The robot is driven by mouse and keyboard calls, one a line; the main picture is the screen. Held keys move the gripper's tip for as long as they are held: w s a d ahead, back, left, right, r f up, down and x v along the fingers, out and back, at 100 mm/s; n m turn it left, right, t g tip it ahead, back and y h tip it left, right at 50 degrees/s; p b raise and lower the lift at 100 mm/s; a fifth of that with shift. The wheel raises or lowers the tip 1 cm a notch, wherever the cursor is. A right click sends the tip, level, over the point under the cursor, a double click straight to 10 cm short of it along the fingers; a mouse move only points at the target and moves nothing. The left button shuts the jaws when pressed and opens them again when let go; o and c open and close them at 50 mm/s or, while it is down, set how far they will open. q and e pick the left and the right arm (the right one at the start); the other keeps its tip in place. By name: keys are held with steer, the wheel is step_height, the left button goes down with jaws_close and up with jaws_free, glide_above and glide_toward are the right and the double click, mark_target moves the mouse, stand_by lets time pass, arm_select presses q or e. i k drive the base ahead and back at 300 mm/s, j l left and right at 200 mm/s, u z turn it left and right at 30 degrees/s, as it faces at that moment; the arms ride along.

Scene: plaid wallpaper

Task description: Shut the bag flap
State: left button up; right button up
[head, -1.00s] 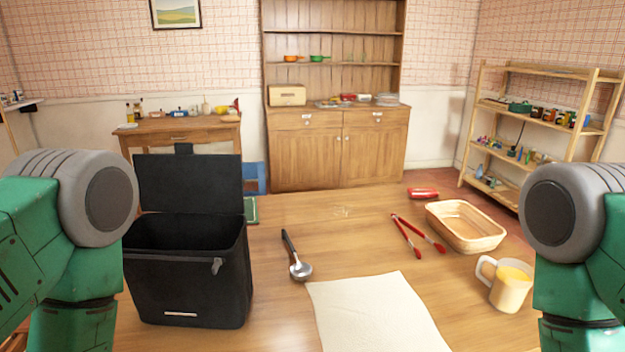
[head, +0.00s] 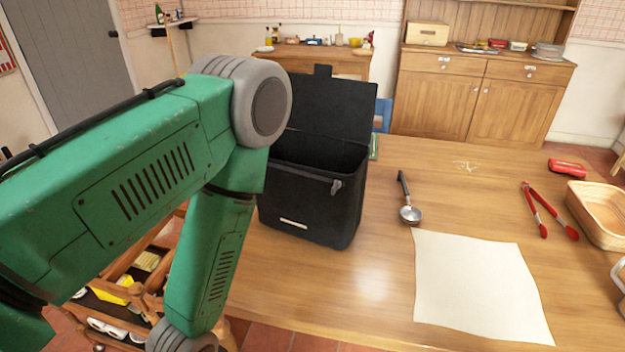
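The black bag (head: 306,208) stands upright on the wooden table in the head view. Its flap (head: 332,108) is up at the back, so the bag's top is open and its dark inside shows. A small grey clasp hangs at the front rim, and a tab sticks up from the flap's top edge. My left arm comes in from the left and covers the bag's left side. My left gripper is out of the picture, below the bottom edge. My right arm and gripper are not in view.
On the table (head: 382,309), a ladle (head: 408,205), a cream cloth (head: 478,285), red tongs (head: 549,210) and a basket (head: 598,215) lie right of the bag. A wooden rack with several items (head: 118,291) stands low at the left. The tabletop in front of the bag is clear.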

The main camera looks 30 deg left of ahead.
mark_target(323, 104)
steer(key=k+j+z, duration=0.15)
steer(key=j+z, duration=0.15)
steer(key=j, duration=0.2)
steer(key=k+j+z, duration=0.3)
steer(key=j, duration=0.15)
steer(key=k+j+z, duration=0.3)
steer(key=i+j, duration=0.1)
